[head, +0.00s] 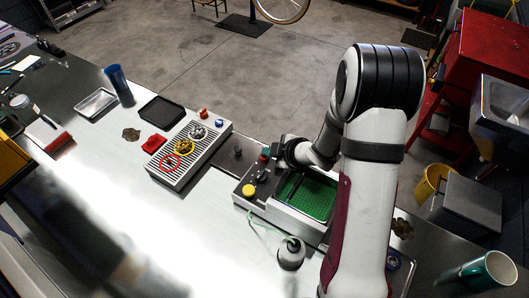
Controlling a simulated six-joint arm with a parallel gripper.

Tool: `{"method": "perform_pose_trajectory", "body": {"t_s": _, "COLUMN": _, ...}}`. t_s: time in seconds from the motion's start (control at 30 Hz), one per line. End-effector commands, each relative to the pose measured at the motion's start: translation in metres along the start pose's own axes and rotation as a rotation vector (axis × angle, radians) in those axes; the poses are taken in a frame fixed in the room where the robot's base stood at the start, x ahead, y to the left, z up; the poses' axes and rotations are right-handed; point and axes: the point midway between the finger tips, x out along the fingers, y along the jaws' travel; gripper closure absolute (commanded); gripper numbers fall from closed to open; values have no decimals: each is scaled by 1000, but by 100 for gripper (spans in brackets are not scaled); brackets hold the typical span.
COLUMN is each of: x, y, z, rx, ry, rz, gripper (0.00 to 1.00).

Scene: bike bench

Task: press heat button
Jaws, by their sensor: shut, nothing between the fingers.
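A grey bench machine (285,212) with a green basket or grid (314,196) in its open tank stands at the middle right of the bench. Its left panel bears a yellow button (249,191), a black knob (262,176) and a red button (265,155). I cannot read which one is the heat button. My gripper (283,160) is at the panel's far end, just right of the red button. It is shut and empty, small and dark here; its fingertips are partly hidden, and I cannot tell whether they touch anything.
A ribbed grey tray (180,168) with coloured parts lies to the left. A teal mug (487,271) lies at the far right. The front left of the bench is clear.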

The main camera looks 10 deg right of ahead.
Motion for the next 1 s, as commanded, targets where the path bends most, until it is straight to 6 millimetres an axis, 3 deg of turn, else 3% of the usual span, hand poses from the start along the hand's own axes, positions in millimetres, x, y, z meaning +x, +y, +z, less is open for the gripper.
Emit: {"method": "perform_pose_trajectory", "body": {"t_s": 1.0, "x": 6, "y": -6, "z": 5, "rx": 2, "ry": -5, "rz": -4, "gripper": 100}}
